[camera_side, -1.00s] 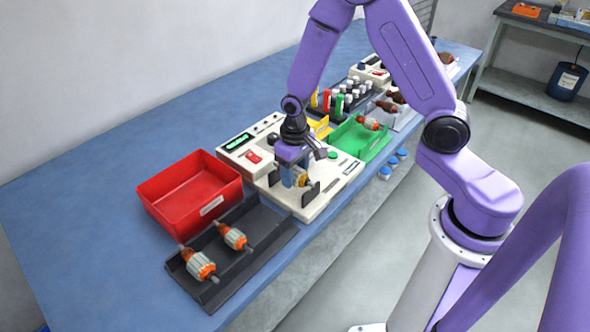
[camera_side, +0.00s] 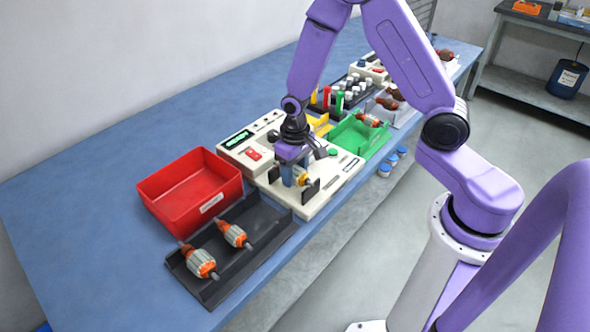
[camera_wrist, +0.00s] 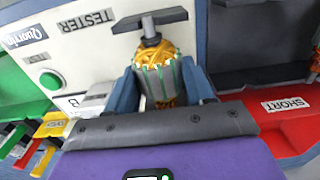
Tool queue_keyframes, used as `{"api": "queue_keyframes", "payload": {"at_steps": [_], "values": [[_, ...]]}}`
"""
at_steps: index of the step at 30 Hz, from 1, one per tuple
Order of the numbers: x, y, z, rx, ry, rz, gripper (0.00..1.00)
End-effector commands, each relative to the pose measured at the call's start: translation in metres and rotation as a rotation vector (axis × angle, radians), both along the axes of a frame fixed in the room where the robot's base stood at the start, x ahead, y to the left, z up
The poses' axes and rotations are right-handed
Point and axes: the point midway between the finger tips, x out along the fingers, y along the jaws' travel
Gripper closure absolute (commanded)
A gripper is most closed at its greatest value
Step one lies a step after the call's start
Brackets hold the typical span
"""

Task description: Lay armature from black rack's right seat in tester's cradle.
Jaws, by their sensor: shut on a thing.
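My gripper (camera_side: 296,178) is shut on an armature (camera_side: 304,176) at the tester's cradle. In the wrist view the armature (camera_wrist: 160,82), with copper windings and a grey-green core, sits between the blue fingers (camera_wrist: 124,95). The tester (camera_side: 328,192) is a cream box with a dark cradle of two black uprights (camera_side: 311,189). The armature lies between the uprights; its shaft end meets or overlaps one black support (camera_wrist: 150,20) in the wrist view. I cannot tell whether it rests there. The black rack (camera_side: 268,222) holds two armatures (camera_side: 200,263) in its left and middle parts; its right part is empty.
A red bin (camera_side: 190,190) stands behind the black rack. A green bin (camera_side: 352,140) and a yellow bin (camera_side: 320,125) stand right of the tester, with a tube rack (camera_side: 345,93) beyond. The blue table (camera_side: 100,190) is clear at left.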

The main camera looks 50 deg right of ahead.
Motion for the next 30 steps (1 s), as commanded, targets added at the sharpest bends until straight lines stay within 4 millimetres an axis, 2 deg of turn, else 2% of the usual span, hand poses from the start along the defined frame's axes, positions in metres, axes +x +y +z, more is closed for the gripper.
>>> {"api": "queue_keyframes", "payload": {"at_steps": [18,19,21,30], "values": [[0.0001,0.0001,-0.0034,0.0,0.0,0.0,0.93],[0.0001,0.0001,-0.0034,0.0,0.0,0.0,0.38],[0.0001,0.0001,-0.0034,0.0,0.0,0.0,0.18],[-0.0002,-0.0001,-0.0031,0.0,0.001,0.0,0.18]]}}
